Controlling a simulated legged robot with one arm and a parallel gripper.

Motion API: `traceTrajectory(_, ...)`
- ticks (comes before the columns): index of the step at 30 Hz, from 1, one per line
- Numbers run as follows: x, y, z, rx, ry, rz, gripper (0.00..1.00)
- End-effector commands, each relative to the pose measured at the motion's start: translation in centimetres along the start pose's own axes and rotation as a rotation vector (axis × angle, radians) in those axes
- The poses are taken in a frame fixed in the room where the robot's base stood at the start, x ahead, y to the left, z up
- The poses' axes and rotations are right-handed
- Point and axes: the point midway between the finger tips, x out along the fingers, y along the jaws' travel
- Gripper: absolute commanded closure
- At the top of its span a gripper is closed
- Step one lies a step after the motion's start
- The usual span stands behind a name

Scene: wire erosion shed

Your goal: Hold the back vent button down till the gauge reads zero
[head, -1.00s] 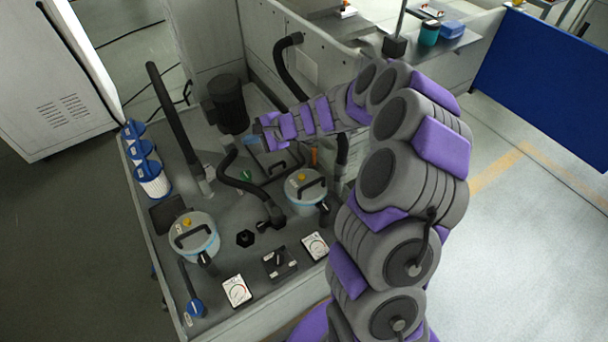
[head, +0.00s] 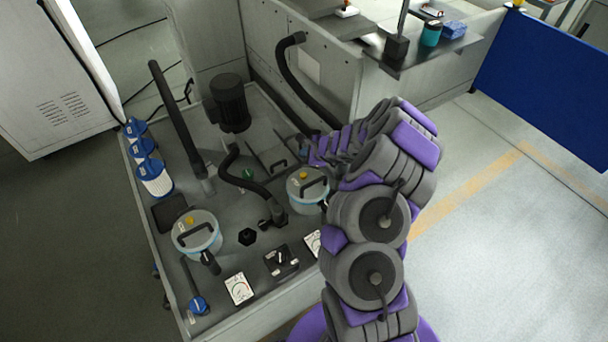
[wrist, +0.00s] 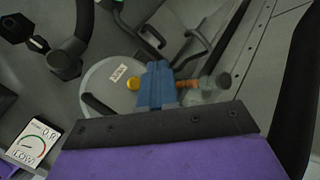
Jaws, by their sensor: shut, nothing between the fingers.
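The back canister (head: 307,196) has a grey lid, a handle and a yellow vent button (head: 303,175). In the wrist view, this yellow button (wrist: 132,84) shows just left of my shut blue fingers (wrist: 155,82), over the grey lid (wrist: 108,98). I cannot tell whether they touch or differ in height. In the head view, my arm's end comes in just behind and right of this canister; its fingertips are not clear there. A white gauge (wrist: 33,145) shows in the wrist view, reading about 0.8. The back gauge (head: 312,243) is partly hidden by my arm in the head view.
The front canister (head: 197,232) has its own yellow button, with a second gauge (head: 238,289) near it. A black switch box (head: 281,262) sits between the gauges. Black hoses (head: 245,183), a motor (head: 230,103) and an orange-brown fitting (wrist: 188,84) stand close by.

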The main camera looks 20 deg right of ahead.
Motion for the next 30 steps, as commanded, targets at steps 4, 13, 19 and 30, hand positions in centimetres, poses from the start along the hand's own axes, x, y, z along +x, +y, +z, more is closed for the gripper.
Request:
traceTrajectory(4, 0.3, 0.2, -0.4, 0.001, -0.001, 0.001, 1.00)
traceTrajectory(13, 2.4, 1.7, -2.2, 0.002, -0.001, 0.001, 1.00)
traceTrajectory(19, 4.3, 3.2, -3.5, 0.002, 0.000, 0.002, 1.00)
traceTrajectory(30, 6.1, 4.4, -4.8, 0.002, -0.002, 0.001, 1.00)
